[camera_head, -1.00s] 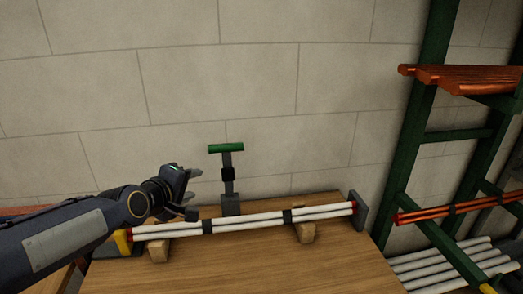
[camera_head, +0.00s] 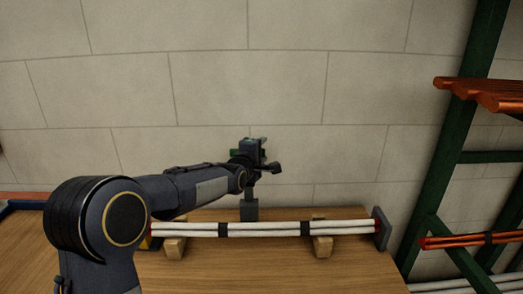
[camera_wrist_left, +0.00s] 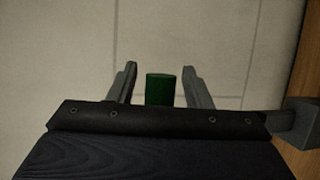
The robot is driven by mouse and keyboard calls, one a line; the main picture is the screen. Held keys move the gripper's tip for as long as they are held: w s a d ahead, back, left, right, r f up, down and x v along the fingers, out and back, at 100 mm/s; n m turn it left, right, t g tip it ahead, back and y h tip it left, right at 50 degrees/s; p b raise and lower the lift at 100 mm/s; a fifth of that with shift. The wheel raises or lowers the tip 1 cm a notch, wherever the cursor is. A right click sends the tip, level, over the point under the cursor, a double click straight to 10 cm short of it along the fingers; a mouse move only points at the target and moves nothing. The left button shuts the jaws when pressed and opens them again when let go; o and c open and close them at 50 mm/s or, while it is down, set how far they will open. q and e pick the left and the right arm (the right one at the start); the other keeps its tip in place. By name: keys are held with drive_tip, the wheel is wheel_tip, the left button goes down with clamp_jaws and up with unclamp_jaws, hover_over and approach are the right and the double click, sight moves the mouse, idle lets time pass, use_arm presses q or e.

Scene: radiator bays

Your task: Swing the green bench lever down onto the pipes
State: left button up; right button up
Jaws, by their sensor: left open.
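The green lever handle (camera_wrist_left: 160,88) shows in the left wrist view between the two fingers of my left gripper (camera_wrist_left: 160,84), with a gap on each side. In the head view my left gripper (camera_head: 258,156) covers most of the lever; a bit of green shows around it. The lever's dark base (camera_head: 249,210) stands on the bench behind the pipes, and the lever is upright. The white pipes (camera_head: 265,228) lie across wooden blocks, bound with black bands. My left gripper is open around the handle. My right gripper is in neither view.
The wooden bench (camera_head: 290,270) is clear in front of the pipes. A grey end plate (camera_head: 381,228) stands at the pipes' right end. A green rack (camera_head: 450,150) with orange shelves is at the right. A block wall (camera_head: 300,90) is close behind.

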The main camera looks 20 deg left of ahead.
use_arm(q)
clamp_jaws()
idle(0.3)
